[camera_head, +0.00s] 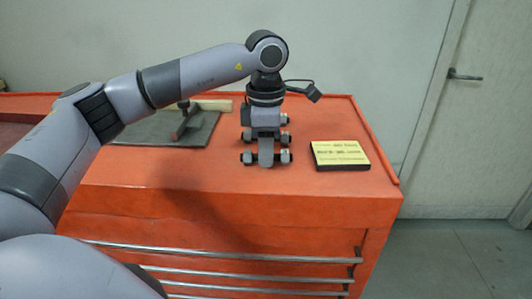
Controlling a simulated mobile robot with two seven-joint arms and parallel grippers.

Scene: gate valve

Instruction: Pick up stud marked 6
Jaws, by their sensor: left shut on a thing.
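My left gripper (265,157) points down over the orange cabinet top, among several small grey studs. One stud (247,157) stands just left of the fingers and another (286,156) just right. More studs show behind, one at the right (285,138) and one farther back (285,120). The gripper is shut on a stud that its own fingers largely hide. The markings on the studs are too small to read, so I cannot tell which is marked 6. My right gripper is not in view.
A dark block with a yellow lettered top (339,154) lies right of the studs. A dark mat (165,130) at the left carries a reddish-brown part (186,122), with a pale wooden strip (214,105) behind. The cabinet's front right top is clear.

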